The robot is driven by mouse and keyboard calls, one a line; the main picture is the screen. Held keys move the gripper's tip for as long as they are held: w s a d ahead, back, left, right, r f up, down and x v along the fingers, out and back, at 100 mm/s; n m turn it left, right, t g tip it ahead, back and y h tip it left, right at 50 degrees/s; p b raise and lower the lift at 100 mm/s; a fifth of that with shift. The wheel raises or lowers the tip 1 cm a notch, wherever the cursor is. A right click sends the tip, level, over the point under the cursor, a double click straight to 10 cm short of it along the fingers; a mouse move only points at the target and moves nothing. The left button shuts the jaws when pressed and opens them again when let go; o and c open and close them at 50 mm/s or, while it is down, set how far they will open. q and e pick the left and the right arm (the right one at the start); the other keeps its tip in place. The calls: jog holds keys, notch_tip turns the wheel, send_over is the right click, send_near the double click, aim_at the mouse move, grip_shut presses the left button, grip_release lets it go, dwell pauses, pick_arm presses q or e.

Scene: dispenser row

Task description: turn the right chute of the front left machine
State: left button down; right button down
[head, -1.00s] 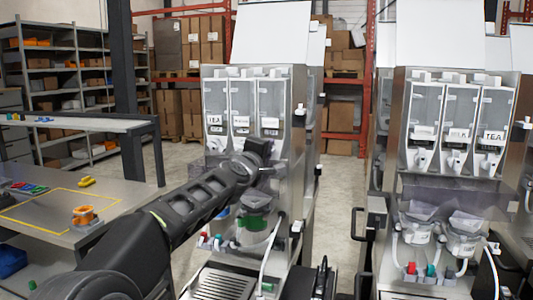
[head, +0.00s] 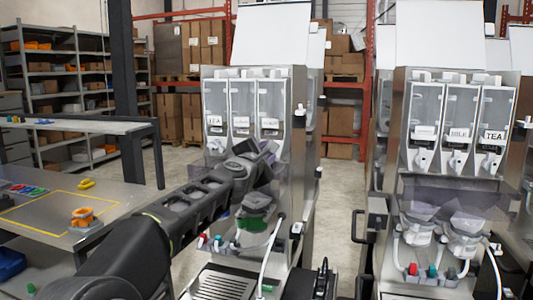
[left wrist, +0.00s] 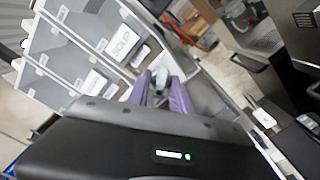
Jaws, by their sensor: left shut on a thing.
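The front left machine (head: 303,150) stands in the middle of the head view, with three clear labelled canisters (head: 271,98) behind its front. My left gripper (head: 268,150) is at the right canister's outlet, and its dark body hides the right chute in the head view. In the left wrist view, the two purple fingers of my left gripper (left wrist: 161,94) are closed around a small grey-white chute (left wrist: 160,77). How far the chute is turned cannot be told. My right gripper is not in view.
A second machine (head: 451,185) stands to the right, across a narrow aisle. A bench (head: 115,200) on the left holds an orange part (head: 82,217). A white hose (head: 272,250) hangs at the front left machine. Shelves (head: 75,80) stand behind.

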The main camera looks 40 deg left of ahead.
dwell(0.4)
pick_arm(q)
jog(key=c, duration=1.5)
grip_release()
jog(key=b+v, duration=0.1)
jog(key=v, duration=0.6)
jog(key=shift+s+d, duration=0.1)
jog(key=shift+s, duration=0.3)
jog(key=shift+f, duration=0.1)
